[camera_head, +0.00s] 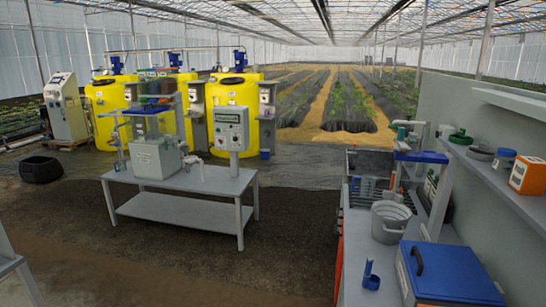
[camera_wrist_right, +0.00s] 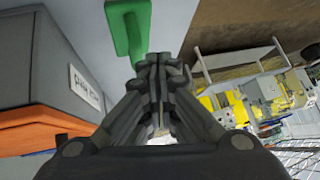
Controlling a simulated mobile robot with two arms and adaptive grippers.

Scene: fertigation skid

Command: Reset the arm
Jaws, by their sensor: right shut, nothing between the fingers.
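My right gripper (camera_wrist_right: 158,62) shows in the right wrist view, in the lower middle. Its dark fingers are together and nothing is held between them. A green handle-like object (camera_wrist_right: 130,28) is just beyond the fingertips on a pale grey surface; whether they touch is unclear. A grey box with a white label (camera_wrist_right: 65,65) and an orange band lies to the left of the fingers. Neither gripper shows in the head view, and my left gripper is in no view.
In the head view, a grey table (camera_head: 215,184) bears a grey box and a control panel (camera_head: 231,130). Yellow tanks (camera_head: 237,92) stand behind. At right, a bench holds a bucket (camera_head: 390,222) and a blue-lidded box (camera_head: 452,272), below a shelf (camera_head: 470,155). The floor between is clear.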

